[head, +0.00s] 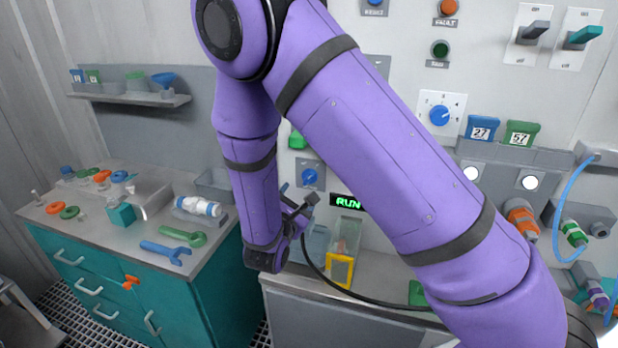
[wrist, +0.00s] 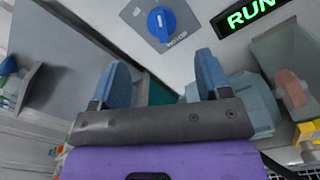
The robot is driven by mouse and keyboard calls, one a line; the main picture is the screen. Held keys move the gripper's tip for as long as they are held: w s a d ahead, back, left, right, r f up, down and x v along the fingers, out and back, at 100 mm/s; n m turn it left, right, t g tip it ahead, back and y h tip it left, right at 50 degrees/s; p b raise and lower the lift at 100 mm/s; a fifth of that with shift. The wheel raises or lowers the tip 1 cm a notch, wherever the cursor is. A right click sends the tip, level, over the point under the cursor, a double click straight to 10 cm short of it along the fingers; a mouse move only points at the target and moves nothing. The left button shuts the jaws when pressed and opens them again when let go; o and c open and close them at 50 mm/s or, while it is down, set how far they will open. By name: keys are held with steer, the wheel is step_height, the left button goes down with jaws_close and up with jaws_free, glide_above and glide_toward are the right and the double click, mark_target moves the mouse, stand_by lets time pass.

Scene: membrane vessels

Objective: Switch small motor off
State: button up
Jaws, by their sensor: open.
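A blue rotary knob (head: 310,177) sits on a grey square plate on the wall panel. It also shows in the wrist view (wrist: 161,20), with a pale pointer mark and small lettering on the plate that I cannot read clearly. A black display (head: 347,202) right of it reads RUN in green; it also shows in the wrist view (wrist: 252,14). My gripper (wrist: 162,72) is open, with its two blue fingers apart and nothing held. The knob lies beyond the fingertips, apart from them. In the head view my gripper (head: 299,196) is just below the knob, partly hidden by my arm.
A clear box with a yellow base (head: 340,270) stands on the grey counter below the display. Other controls include a blue dial (head: 439,115) and two levers (head: 534,32). A teal workbench (head: 110,275) with tools stands at left.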

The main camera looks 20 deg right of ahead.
mark_target(309, 178)
steer(key=x, duration=1)
steer(key=shift+d, duration=0.1)
steer(key=c, duration=0.8)
